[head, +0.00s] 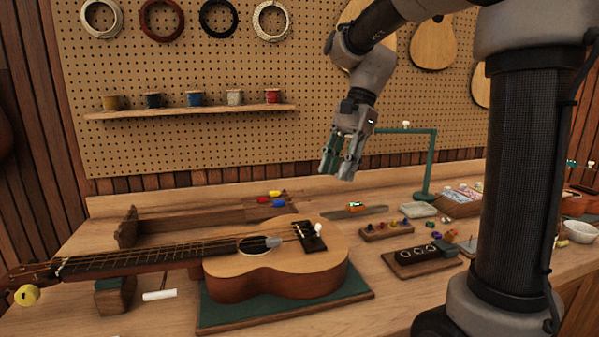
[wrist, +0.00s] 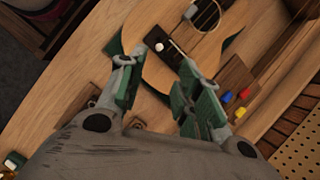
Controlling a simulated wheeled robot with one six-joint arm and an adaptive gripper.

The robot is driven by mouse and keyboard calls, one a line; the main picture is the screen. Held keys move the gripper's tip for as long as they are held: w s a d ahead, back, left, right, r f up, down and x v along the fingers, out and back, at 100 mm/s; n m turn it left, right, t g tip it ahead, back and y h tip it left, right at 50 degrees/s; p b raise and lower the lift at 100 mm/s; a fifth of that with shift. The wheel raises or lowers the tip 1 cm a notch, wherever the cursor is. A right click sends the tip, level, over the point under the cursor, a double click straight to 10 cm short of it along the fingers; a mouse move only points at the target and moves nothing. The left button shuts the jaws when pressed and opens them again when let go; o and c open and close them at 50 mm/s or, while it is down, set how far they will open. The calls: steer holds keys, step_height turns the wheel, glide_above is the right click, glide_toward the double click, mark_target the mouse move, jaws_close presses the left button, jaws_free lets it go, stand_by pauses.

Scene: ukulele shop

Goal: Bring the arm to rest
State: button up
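My gripper (head: 341,165) hangs in the air above the workbench, behind and to the right of the ukulele, with its fingers pointing down. In the wrist view my gripper (wrist: 157,95) has its two green-padded fingers apart, with nothing between them but the view of the bench and ukulele below. The ukulele (head: 285,272) lies face up on a green mat (head: 225,318), its neck pointing left. Its body also shows in the wrist view (wrist: 172,70) beyond the fingertips. A small white piece sits at its bridge (head: 312,236).
A green stand (head: 429,165) rises on the bench to the right of my gripper. Small parts trays (head: 388,232) and a dark block with rings (head: 420,262) lie right of the ukulele. Air around the gripper looks clear.

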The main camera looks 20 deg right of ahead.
steer(key=s+d+f+n+t+h, duration=0.2)
steer(key=s+d+n, duration=0.3)
steer(key=s, duration=0.4)
steer(key=s+d+f+n+t+h, duration=0.2)
steer(key=s+d+f+n+t, duration=0.1)
steer(key=s+d+n, duration=0.2)
steer(key=s+n, duration=0.2)
steer(key=s, duration=0.2)
steer(key=shift+t, duration=0.4)
